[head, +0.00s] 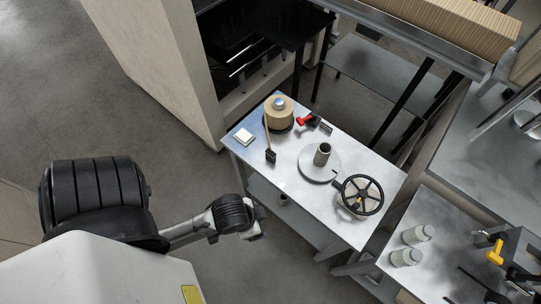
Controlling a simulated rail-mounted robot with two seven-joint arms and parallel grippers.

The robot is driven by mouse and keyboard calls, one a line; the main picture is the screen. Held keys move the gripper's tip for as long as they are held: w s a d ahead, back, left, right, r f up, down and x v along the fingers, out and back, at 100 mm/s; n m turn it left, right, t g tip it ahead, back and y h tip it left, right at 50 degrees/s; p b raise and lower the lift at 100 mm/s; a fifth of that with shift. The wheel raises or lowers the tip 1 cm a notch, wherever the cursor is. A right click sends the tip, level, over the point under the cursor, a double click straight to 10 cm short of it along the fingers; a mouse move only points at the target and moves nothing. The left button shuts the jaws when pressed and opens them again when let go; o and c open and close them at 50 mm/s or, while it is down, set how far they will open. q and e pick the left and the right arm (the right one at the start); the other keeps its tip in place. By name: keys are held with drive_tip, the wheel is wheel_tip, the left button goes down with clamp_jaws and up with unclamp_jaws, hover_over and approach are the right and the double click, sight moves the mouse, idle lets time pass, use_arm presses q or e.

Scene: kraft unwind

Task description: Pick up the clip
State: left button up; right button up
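A small red and black piece (308,120), which looks like a clip, lies near the far edge of the metal table, beside the tan roll. It is small, and I cannot make out its jaws. My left arm comes in from the left and ends in a dark rounded part (235,214) in front of the table's near left side, well apart from the red and black piece. Its fingertips cannot be made out. My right gripper is not in view.
The metal table (285,174) also holds a tan roll (278,113), a white square block (244,136), a dark cup (322,154) on a round plate and a black handwheel (361,195). A second bench at right has two pale jars (405,257) and a yellow-handled tool (495,252).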

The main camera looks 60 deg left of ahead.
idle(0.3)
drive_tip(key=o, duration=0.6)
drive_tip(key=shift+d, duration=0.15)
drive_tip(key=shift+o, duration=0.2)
